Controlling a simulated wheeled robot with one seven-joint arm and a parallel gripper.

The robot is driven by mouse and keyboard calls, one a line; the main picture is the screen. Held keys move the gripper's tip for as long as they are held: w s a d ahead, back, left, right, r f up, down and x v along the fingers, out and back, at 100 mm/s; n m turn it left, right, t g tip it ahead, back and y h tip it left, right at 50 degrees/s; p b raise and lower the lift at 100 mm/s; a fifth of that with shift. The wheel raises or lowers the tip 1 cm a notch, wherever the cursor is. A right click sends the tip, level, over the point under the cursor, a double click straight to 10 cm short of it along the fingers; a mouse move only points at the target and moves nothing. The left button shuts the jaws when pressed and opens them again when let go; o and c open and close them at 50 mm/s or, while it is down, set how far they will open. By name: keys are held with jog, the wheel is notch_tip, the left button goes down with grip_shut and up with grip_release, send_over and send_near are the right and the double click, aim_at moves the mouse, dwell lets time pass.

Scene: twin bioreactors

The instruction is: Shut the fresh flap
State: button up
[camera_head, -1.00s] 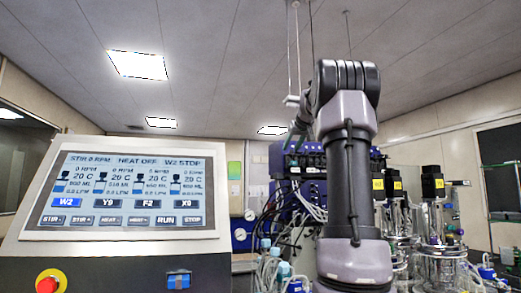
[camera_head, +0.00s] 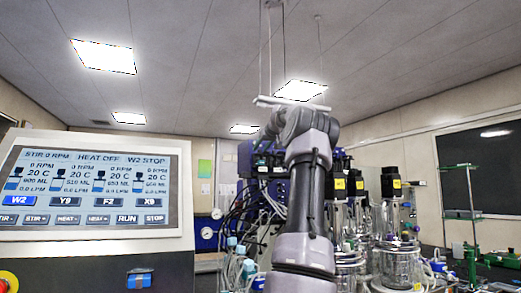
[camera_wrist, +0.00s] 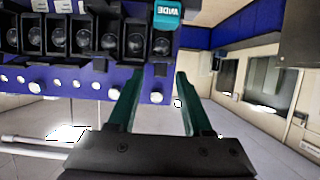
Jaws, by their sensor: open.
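My gripper (camera_wrist: 156,82) shows in the wrist view with its two green fingers spread apart and nothing between them. In that view a dark blue panel (camera_wrist: 68,106) with a row of round dark fittings lies just past the fingertips, mostly to the left. A cyan tab (camera_wrist: 167,14) with inverted lettering, seemingly "WIDE", is above the fingertips, apart from them. I cannot tell which part is the fresh flap. In the head view my arm hides part of the blue equipment rack (camera_head: 262,172), and the gripper cannot be made out there.
A control screen (camera_head: 88,190) stands at the left. Glass vessels with black motor tops (camera_head: 391,182) stand right of my arm. Tubes and cables (camera_head: 258,228) hang in front of the rack. A green stand (camera_head: 472,215) is at the far right.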

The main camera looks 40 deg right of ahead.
jog(key=shift+w+f, duration=0.15)
jog(key=shift+w, duration=0.15)
grip_shut()
jog(key=shift+s+d+f, duration=0.1)
jog(key=shift+s+d+f+t+h, duration=0.15)
jog(key=shift+f+t+h, duration=0.2)
jog(key=shift+t, duration=0.55)
jog(key=shift+s+a+f+t+h, duration=0.15)
jog(key=shift+f+t+h, duration=0.15)
jog(key=shift+t, duration=0.6)
jog(key=shift+f+t+h, duration=0.3)
jog(key=shift+f+t, duration=0.05)
jog(key=shift+t, duration=0.85)
jog(key=shift+f+t+h, duration=0.25)
jog(key=shift+f+t, duration=0.1)
jog(key=shift+t, duration=0.85)
